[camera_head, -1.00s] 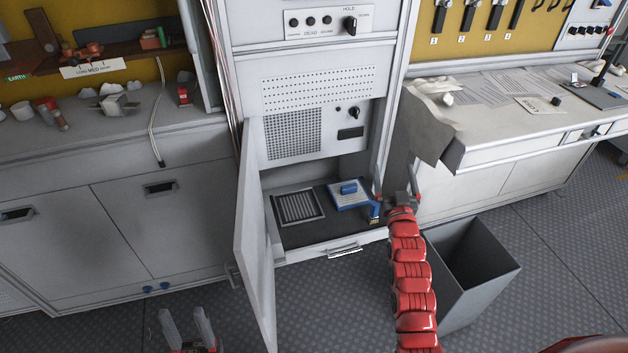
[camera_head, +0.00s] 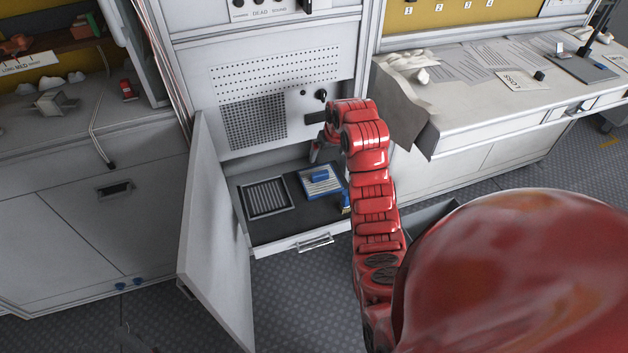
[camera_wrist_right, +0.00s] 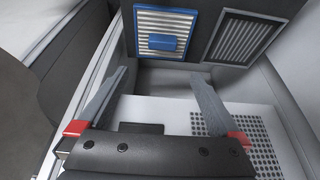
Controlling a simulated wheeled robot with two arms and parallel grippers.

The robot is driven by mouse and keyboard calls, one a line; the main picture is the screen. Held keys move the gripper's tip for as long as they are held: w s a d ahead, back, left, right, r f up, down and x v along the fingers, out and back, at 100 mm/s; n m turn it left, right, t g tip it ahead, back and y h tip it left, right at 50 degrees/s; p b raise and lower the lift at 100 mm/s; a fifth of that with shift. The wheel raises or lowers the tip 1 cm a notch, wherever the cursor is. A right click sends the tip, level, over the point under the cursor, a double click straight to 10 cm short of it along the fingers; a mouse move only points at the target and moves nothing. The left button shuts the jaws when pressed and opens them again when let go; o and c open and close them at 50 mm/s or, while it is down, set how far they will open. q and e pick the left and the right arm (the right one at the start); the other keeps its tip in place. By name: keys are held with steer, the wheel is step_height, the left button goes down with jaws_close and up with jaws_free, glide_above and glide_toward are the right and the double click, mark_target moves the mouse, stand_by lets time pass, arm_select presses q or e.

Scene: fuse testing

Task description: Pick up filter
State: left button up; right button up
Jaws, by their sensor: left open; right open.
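The filter (camera_head: 318,190) is a flat blue-framed panel with pale ribs and a blue handle (camera_head: 319,174) on top. It lies on the dark floor of the open compartment. My right gripper (camera_head: 318,146) is open and empty above the filter, partly hidden by my red arm. In the right wrist view, the filter (camera_wrist_right: 153,17) lies beyond the two spread fingers (camera_wrist_right: 160,78), with its handle (camera_wrist_right: 163,43) roughly centred between them. The fingers look apart from the handle. My left gripper does not show.
A dark-framed grille panel (camera_head: 266,199) lies left of the filter. A blue brush-like item (camera_head: 346,203) is right of it. The open cabinet door (camera_head: 213,230) stands at left. A perforated panel (camera_head: 275,80) is above. A bin (camera_head: 430,214) is mostly hidden by my arm.

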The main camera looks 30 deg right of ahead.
glide_toward(320, 173)
steer(key=x, duration=0.5)
steer(key=shift+w+d+r, duration=0.15)
steer(key=shift+w+d, duration=0.05)
steer(key=x, duration=0.3)
steer(key=b+x, duration=0.1)
steer(key=shift+s+a+f, duration=0.15)
steer(key=shift+a+f, duration=0.1)
steer(key=shift+f, duration=0.45)
steer(key=shift+c, duration=0.2)
steer(key=c, duration=1.3)
steer(key=shift+r, duration=0.1)
